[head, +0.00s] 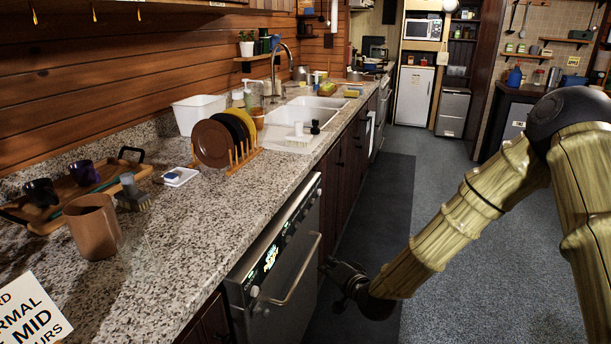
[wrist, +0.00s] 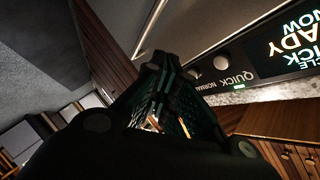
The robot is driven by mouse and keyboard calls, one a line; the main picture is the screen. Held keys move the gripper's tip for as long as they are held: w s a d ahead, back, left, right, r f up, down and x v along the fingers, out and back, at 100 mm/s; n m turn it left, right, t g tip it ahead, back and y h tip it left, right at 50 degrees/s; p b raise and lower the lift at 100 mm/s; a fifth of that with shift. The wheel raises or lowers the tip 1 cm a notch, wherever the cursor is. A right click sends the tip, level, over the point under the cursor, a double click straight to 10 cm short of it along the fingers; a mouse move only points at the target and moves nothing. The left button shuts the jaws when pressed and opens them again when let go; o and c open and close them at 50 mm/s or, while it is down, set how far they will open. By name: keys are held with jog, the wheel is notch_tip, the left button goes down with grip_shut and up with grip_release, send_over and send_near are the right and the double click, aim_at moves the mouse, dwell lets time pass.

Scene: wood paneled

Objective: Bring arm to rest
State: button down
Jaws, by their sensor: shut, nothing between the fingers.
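My gripper (head: 345,277) hangs low in front of the counter in the head view, just right of the dishwasher (head: 275,262) and its bar handle. My arm comes in from the right and slopes down to it. The gripper is empty. In the wrist view the dark fingers (wrist: 158,66) come together at their tips. The dishwasher's control panel (wrist: 225,75) shows close to the right of the fingers there. I cannot tell whether the gripper touches the cabinet front.
The granite counter (head: 190,225) holds a brown mug (head: 93,226), a wooden tray (head: 45,222) with dark cups, a plate rack (head: 240,160) with plates and a white tub (head: 197,113). A dark mat (head: 385,190) runs along the cabinets. Open grey floor (head: 450,210) lies to the right.

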jog(key=s+d+f+n+g+h+p, duration=0.1)
jog(key=s+d+f+g+h+p, duration=0.2)
jog(key=s+f, duration=0.7)
jog(key=s+d+f+n+g+p, duration=0.2)
jog(key=s+d+f+g, duration=0.4)
jog(key=s, duration=0.7)
jog(key=s+d+f+n+g+h+p, duration=0.1)
jog(key=s+d, duration=0.4)
jog(key=s, duration=0.7)
jog(key=s+d+f+n+g+h+p, duration=0.1)
jog(key=s+d, duration=0.3)
jog(key=s, duration=0.8)
jog(key=shift+s+d+f+g+h+p, duration=0.3)
jog(key=shift+d+g+h+p, duration=0.1)
jog(key=shift+g+h+p, duration=0.35)
